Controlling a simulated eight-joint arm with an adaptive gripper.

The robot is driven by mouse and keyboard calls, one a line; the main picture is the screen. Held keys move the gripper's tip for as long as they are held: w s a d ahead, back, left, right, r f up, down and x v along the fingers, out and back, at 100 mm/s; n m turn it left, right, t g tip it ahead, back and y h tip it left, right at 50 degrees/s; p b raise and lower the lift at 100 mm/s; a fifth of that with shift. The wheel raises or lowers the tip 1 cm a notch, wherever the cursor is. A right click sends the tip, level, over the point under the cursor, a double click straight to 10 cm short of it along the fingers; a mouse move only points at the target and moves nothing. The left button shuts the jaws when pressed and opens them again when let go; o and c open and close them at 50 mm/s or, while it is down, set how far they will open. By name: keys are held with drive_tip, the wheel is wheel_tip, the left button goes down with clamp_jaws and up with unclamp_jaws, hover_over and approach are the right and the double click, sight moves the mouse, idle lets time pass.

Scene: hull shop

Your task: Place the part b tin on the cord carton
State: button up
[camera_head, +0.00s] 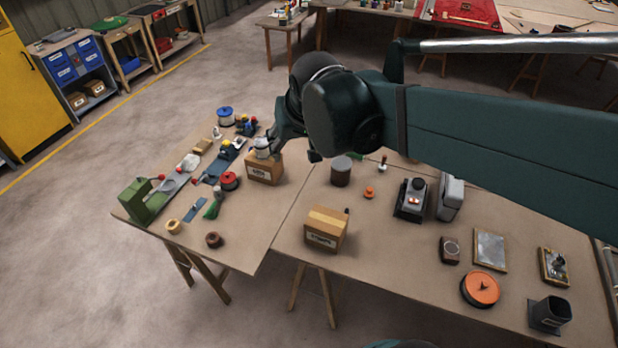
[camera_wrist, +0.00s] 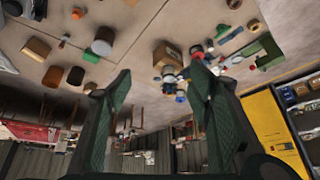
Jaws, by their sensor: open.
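A small pale tin (camera_head: 262,148), which looks like the part b tin, appears to stand on the labelled brown carton (camera_head: 264,173) at the left table's inner edge. The carton also shows in the wrist view (camera_wrist: 167,52). Its label is too small to read surely as cord. A second labelled carton (camera_head: 324,232) stands nearer, on the right table. My gripper (camera_head: 294,152) is open, just right of the tin and above the carton's level. In the wrist view, its spread fingers (camera_wrist: 160,72) have nothing clearly gripped between them.
A dark canister (camera_head: 341,171) stands right of the labelled carton, with a small orange item (camera_head: 369,192) nearby. A green machine (camera_head: 146,200), a red spool (camera_head: 229,181) and several small tools crowd the left table. The table around the nearer carton is mostly free.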

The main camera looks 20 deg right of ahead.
drive_tip(key=s+f+n+t, duration=0.1)
drive_tip(key=s+f, duration=0.2)
drive_tip(key=s, duration=1)
drive_tip(key=shift+s+n+y, duration=0.3)
